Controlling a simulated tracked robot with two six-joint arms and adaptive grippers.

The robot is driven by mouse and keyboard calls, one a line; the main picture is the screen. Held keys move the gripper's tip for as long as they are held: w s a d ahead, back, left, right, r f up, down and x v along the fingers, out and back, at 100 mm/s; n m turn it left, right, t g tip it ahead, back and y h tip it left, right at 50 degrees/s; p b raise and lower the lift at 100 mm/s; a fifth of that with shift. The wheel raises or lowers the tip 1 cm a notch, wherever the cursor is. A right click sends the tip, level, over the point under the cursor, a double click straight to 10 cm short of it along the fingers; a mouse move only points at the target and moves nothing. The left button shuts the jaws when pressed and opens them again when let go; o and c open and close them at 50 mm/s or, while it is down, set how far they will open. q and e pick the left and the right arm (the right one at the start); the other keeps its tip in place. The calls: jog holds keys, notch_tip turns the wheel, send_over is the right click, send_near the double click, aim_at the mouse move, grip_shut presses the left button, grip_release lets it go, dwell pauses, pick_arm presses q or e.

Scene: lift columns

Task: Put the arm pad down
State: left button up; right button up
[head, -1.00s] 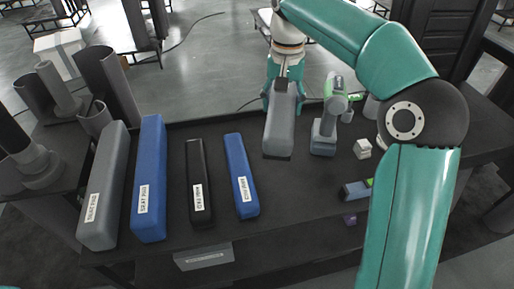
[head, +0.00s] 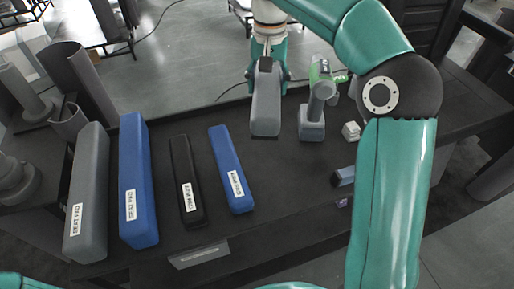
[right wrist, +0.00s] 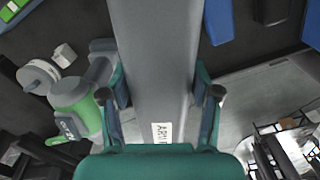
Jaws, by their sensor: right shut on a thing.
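My right gripper (head: 268,68) is shut on a grey arm pad (head: 265,108), beyond the row of other pads in the head view. In the right wrist view the arm pad (right wrist: 156,55) runs between the two fingers of the gripper (right wrist: 165,95), and a white label starting "AR" shows near its lower end. The pad hangs at a tilt over the far part of the dark table (head: 275,180). I cannot tell whether its near end touches the tabletop. My left gripper is not in view.
Left on the table lie a grey pad (head: 87,190), a large blue pad (head: 135,170), a black pad (head: 186,170) and a smaller blue pad (head: 228,160). A green-grey drill (head: 313,115) stands just right of the held pad, near a white block (head: 351,131). Open tabletop lies in front.

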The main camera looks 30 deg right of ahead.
jog(key=shift+f+b, duration=0.9)
jog(key=shift+f, duration=8.75)
jog(key=shift+f+b, duration=0.5)
jog(key=shift+f, duration=0.1)
jog(key=o, duration=1.3)
